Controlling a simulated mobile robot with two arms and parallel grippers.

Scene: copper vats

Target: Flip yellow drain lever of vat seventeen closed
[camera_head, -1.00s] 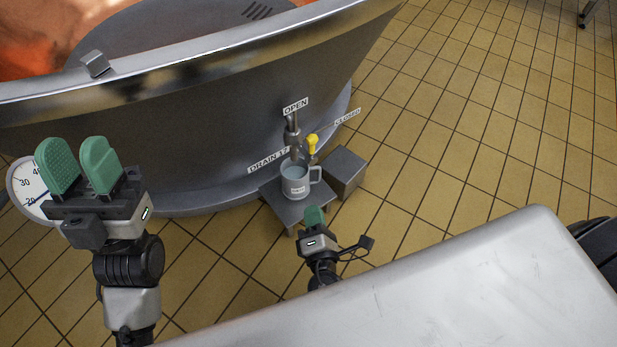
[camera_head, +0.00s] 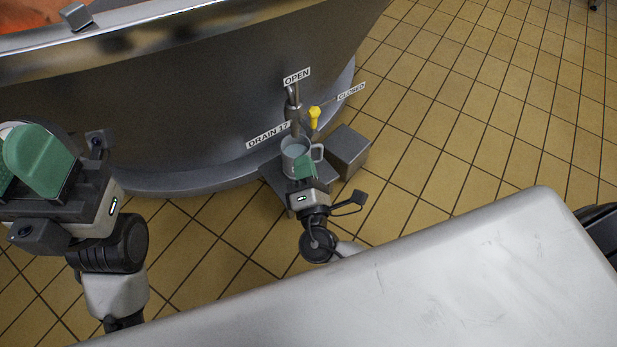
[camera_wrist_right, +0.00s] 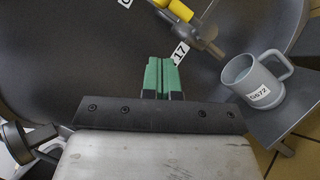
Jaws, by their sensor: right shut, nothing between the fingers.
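The yellow drain lever (camera_head: 314,117) sits just right of the grey drain pipe (camera_head: 293,104) on the vat's (camera_head: 200,105) lower wall. Labels read OPEN (camera_head: 297,76), CLOSED (camera_head: 351,91) and DRAIN 17 (camera_head: 268,135). I cannot tell which label the lever points at. Yellow also shows at the top of the wrist view (camera_wrist_right: 181,10). My right gripper (camera_head: 304,167) is shut and empty, in front of the mug and below the lever, apart from the lever. Its green fingertips meet in the wrist view (camera_wrist_right: 161,76). My left gripper (camera_head: 30,160) is open, cut by the left edge.
A grey mug (camera_head: 294,153) stands on a low grey stand (camera_head: 277,180) under the drain; it shows at right in the wrist view (camera_wrist_right: 240,76). A grey block (camera_head: 349,149) is beside it. A pale surface (camera_head: 450,270) fills the foreground. Tiled floor (camera_head: 470,110) at right is clear.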

